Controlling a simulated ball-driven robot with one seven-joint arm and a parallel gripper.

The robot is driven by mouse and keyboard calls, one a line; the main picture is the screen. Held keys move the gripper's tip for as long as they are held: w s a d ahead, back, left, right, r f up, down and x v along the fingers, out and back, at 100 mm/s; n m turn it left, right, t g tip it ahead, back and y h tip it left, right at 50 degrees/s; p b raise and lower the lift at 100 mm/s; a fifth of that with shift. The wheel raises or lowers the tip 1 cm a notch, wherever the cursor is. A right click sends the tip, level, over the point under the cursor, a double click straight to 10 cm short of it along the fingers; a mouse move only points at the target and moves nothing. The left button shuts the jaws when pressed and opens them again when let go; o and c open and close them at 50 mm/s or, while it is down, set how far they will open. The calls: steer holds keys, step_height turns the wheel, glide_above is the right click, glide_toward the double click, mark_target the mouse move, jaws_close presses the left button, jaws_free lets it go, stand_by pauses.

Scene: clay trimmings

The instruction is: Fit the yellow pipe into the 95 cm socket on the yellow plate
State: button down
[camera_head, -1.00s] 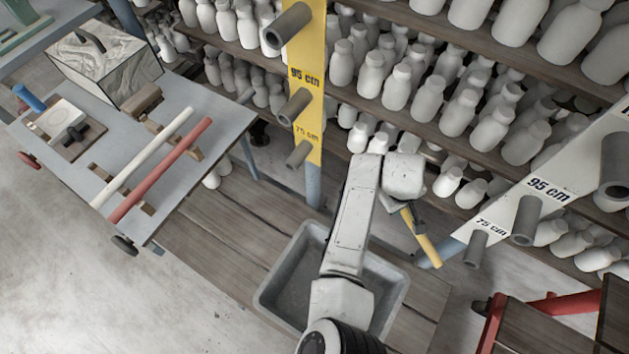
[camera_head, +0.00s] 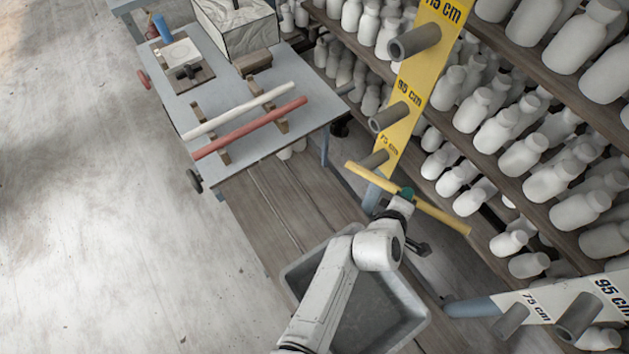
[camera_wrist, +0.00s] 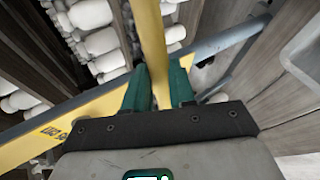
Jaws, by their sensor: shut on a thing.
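The yellow pipe (camera_head: 440,215) is held crosswise in my gripper (camera_head: 407,194), just below the yellow plate. My gripper's green fingers (camera_wrist: 158,88) are shut on the yellow pipe (camera_wrist: 152,40) in the wrist view. The pipe's left end lies near the plate's lower end in the head view. The yellow plate (camera_head: 423,78) carries grey sockets one above another. The 95 cm socket (camera_head: 388,117) is the middle one in view, and it appears empty. The yellow plate (camera_wrist: 95,105) also crosses the wrist view.
A grey bin (camera_head: 300,272) stands below my arm. A grey trolley (camera_head: 185,110) at the left bears a white pipe (camera_head: 238,111) and a red pipe (camera_head: 250,128). Shelves of white bottles fill the right. A white plate (camera_head: 540,303) with sockets is at lower right.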

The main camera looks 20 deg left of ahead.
steer(key=s+a+r+n+y+p, duration=0.1)
steer(key=s+a+r+n+y, duration=0.3)
steer(key=a+y, duration=0.2)
steer(key=s+a+r+n+g+y+p, duration=0.1)
steer(key=s+a+r+n+y, duration=0.3)
steer(key=a, duration=0.5)
steer(key=s+a+r+n+y+p, duration=0.1)
steer(key=s+a+r+n+y, duration=0.3)
steer(key=a+y, duration=0.4)
steer(key=shift+s+a+r+n+y+p, duration=0.15)
steer(key=shift+s+r+n+y+p, duration=0.3)
steer(key=shift+s+n, duration=0.55)
steer(key=shift+s+f, duration=0.2)
steer(key=shift+w+d+b, duration=0.5)
steer(key=shift+w, duration=0.35)
steer(key=shift+w+d+b, duration=0.5)
steer(key=shift+w, duration=0.35)
steer(key=shift+w+d+b, duration=0.5)
steer(key=shift+w, duration=0.35)
steer(key=w+d+b, duration=0.2)
steer(key=w+d, duration=0.1)
steer(key=w, duration=0.3)
steer(key=shift+d+b, duration=0.25)
steer(key=shift+b, duration=0.05)
stand_by(1.1)
